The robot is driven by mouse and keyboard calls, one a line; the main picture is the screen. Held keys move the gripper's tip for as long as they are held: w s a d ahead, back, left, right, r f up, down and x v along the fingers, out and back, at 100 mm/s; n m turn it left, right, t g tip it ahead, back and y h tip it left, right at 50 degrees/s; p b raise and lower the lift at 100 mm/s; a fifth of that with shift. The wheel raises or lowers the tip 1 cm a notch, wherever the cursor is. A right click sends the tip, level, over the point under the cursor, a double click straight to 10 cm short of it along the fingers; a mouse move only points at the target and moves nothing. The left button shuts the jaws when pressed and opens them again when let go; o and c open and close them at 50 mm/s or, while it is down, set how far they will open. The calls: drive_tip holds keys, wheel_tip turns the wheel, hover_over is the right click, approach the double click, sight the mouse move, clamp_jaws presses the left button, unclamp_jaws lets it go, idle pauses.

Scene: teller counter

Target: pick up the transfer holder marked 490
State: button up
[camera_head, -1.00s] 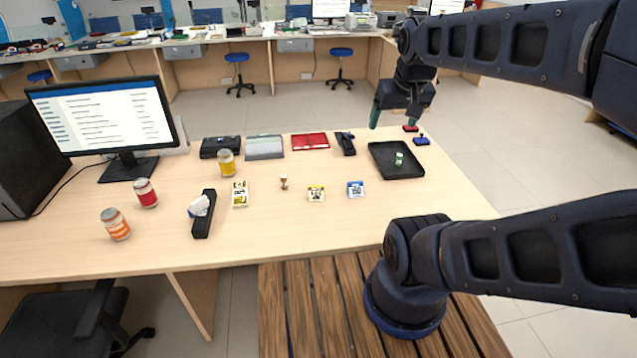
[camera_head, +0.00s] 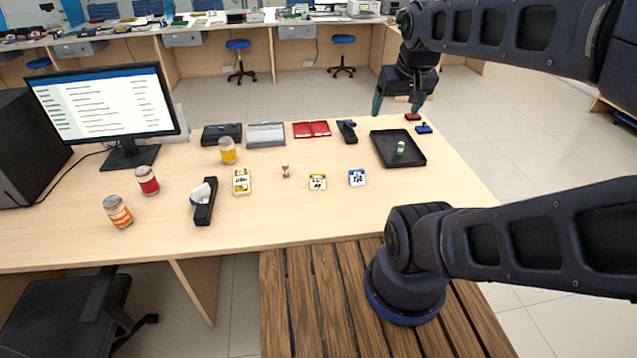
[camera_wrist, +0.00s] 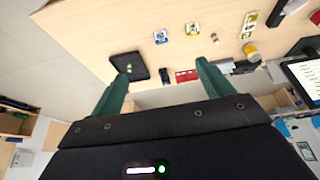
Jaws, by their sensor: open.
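Two small marked holders lie on the counter in the head view: one yellow and white (camera_head: 317,182), one blue and white (camera_head: 357,178). A longer yellow and white item (camera_head: 241,181) lies to their left. The markings are too small for me to read, so I cannot tell which is 490. The wrist view also shows the blue holder (camera_wrist: 160,37) and the yellow holder (camera_wrist: 192,29). My gripper (camera_head: 397,104) is open and empty, with green fingers. It is raised near the counter's far right end, beyond the black tray and apart from both holders.
The black tray (camera_head: 412,156) with a small green and white item (camera_head: 401,147) is at the right. A small hourglass-like item (camera_head: 285,171) stands left of the yellow holder. Jars, a black tissue holder (camera_head: 205,207) and a monitor (camera_head: 106,105) are left. The front right counter is clear.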

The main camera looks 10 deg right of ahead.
drive_tip(key=shift+o, duration=0.4)
drive_tip(key=m, duration=0.1)
hover_over(317, 177)
drive_tip(key=s, duration=0.5)
wheel_tip(317, 177, down, 33)
drive_tip(key=shift+h, duration=0.3)
drive_tip(key=shift+a+x, duration=0.15)
drive_tip(key=shift+x, duration=1.55)
drive_tip(key=shift+a+x, duration=0.15)
drive_tip(key=shift+x, duration=1.55)
drive_tip(key=shift+w+x, duration=0.1)
drive_tip(key=shift+x, duration=1.15)
drive_tip(key=shift+w+x, duration=0.15)
drive_tip(key=shift+x, duration=1.15)
drive_tip(key=shift+r, duration=0.1)
